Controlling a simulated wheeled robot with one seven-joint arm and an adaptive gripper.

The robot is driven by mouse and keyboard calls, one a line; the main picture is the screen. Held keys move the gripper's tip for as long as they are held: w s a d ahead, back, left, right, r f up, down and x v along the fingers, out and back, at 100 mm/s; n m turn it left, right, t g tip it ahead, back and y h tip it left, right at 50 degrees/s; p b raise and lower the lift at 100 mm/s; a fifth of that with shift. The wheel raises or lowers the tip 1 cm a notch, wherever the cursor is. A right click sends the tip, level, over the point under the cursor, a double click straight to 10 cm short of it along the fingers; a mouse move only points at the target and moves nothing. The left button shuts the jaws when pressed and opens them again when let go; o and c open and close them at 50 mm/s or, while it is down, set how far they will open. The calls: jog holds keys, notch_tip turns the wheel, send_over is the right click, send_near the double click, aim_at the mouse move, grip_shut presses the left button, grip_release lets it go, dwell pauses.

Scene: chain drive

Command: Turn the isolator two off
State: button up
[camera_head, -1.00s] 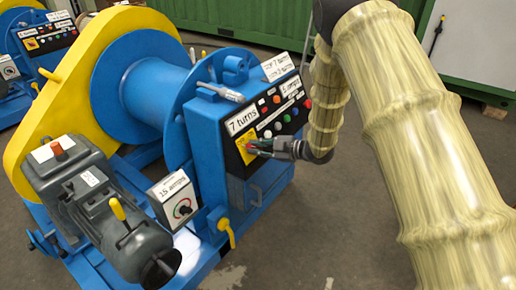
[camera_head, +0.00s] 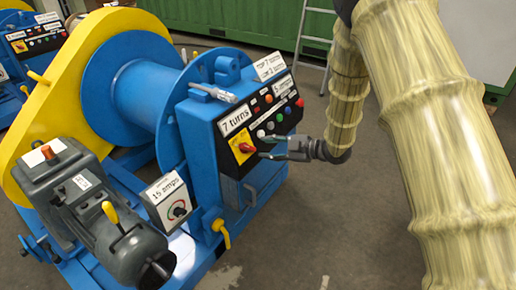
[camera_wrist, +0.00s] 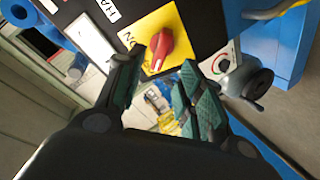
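A red rotary isolator knob on a yellow plate (camera_head: 240,147) sits at the lower left of the black control panel on the blue winch. In the wrist view the red knob (camera_wrist: 170,42) is just beyond my fingertips, and "ON" is legible on its yellow plate. No number marks it as isolator two. My gripper (camera_head: 265,147) is just right of the knob in the head view, fingers spread, with nothing between them. In the wrist view my gripper (camera_wrist: 163,68) is open, with the knob apart from both fingers. Part of the plate is hidden by a finger.
Coloured buttons (camera_head: 270,125) fill the panel above my gripper. A grey box with a dial labelled "15 amps" (camera_head: 168,198) and a grey motor (camera_head: 95,205) stand left. A second similar machine (camera_head: 38,42) is at far left. Floor at lower right is clear.

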jog(key=shift+v, duration=2.4)
jog(key=shift+f, duration=0.1)
jog(key=s+d+f+m+t+h, duration=0.1)
jog(key=s+d+f+m+h, duration=0.15)
jog(key=f, duration=0.35)
jog(key=s+d+f+m+h, duration=0.1)
jog(key=s+f+m+h, duration=0.1)
jog(key=s+f+m, duration=0.35)
jog(key=s+d+f+m+t+h, duration=0.1)
jog(key=s+f+m+h, duration=0.1)
jog(key=f, duration=0.6)
jog(key=s+d+f+m+g+h, duration=0.2)
jog(key=s+f+m, duration=0.1)
jog(key=s+f, duration=0.3)
jog(key=s+d+f+m+g+h, duration=0.1)
jog(key=s+d+f+m+h, duration=0.15)
jog(key=s+f, duration=0.45)
jog(key=s+d+f+m+g+h, duration=0.1)
jog(key=s+d+m+g, duration=0.15)
jog(key=s, duration=0.95)
jog(key=s+d+m+g+h, duration=0.1)
jog(key=s+m+g, duration=0.25)
jog(key=s, duration=0.85)
notch_tip(320, 180, up, 14)
jog(key=p, duration=1.4)
jog(key=shift+w+t+p, duration=0.3)
jog(key=shift+w, duration=0.05)
